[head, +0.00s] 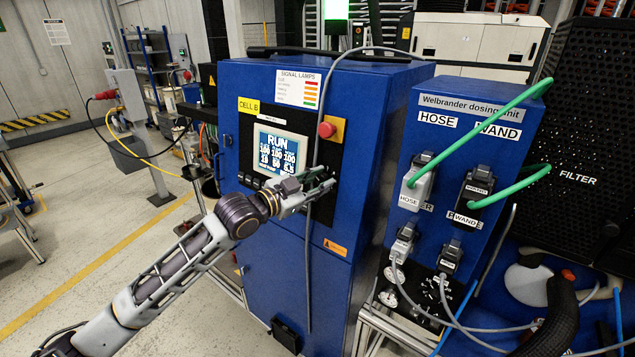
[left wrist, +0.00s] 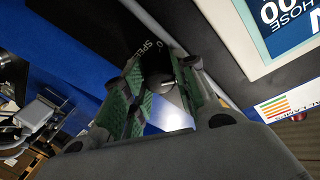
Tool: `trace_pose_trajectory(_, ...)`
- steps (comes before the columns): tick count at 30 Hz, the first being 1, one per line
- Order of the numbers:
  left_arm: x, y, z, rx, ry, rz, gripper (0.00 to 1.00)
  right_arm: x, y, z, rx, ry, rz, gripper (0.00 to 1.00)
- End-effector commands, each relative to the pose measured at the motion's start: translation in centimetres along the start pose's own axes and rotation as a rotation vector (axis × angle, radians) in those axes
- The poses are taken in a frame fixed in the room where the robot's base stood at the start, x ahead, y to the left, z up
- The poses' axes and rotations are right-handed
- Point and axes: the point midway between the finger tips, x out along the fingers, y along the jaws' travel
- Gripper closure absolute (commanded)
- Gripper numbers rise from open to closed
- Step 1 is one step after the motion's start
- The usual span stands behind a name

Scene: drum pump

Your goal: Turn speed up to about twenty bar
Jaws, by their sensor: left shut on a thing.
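The blue cabinet (head: 265,95) carries a screen (head: 280,150) that reads RUN above rows of figures too small to read surely. A corner of the screen also shows in the left wrist view (left wrist: 285,28). My left gripper (head: 321,188) is at the panel, just right of and below the screen. In the left wrist view its green-padded fingers (left wrist: 158,88) are shut on the dark round speed knob (left wrist: 157,62), beside the label SPEED. The fingers hide part of the knob, and its pointer position cannot be read. My right gripper is not in view.
A red stop button (head: 326,130) sits above my left gripper. A grey cable (head: 308,262) hangs down the cabinet front, close to the gripper. The dosing unit (head: 470,105) with hose and wand plugs stands at the right. The floor (head: 110,240) at left is open.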

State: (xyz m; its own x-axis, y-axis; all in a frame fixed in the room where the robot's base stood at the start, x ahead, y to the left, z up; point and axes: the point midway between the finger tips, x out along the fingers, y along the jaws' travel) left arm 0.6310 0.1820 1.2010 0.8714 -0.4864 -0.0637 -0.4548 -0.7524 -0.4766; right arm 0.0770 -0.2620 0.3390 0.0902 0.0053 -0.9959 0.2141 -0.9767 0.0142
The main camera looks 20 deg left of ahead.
Motion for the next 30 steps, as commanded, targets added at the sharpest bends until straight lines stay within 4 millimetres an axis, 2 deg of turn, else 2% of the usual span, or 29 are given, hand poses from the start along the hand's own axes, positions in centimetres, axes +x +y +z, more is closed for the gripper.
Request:
trace_pose_trajectory(5,0.00,-0.03,-0.05,0.000,0.001,-0.001,0.96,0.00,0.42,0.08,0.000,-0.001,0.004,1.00)
trace_pose_trajectory(6,0.00,-0.03,-0.05,0.000,0.001,-0.001,0.67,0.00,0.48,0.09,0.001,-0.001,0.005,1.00)
trace_pose_trajectory(10,0.00,-0.02,-0.05,0.000,0.001,-0.001,0.50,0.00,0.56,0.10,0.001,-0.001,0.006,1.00)
trace_pose_trajectory(23,-0.11,0.00,-0.01,-0.001,0.000,0.000,0.49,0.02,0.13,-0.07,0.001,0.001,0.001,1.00)
trace_pose_trajectory(30,-0.95,-0.01,0.08,-0.002,0.000,-0.001,0.49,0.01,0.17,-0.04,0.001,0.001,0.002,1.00)
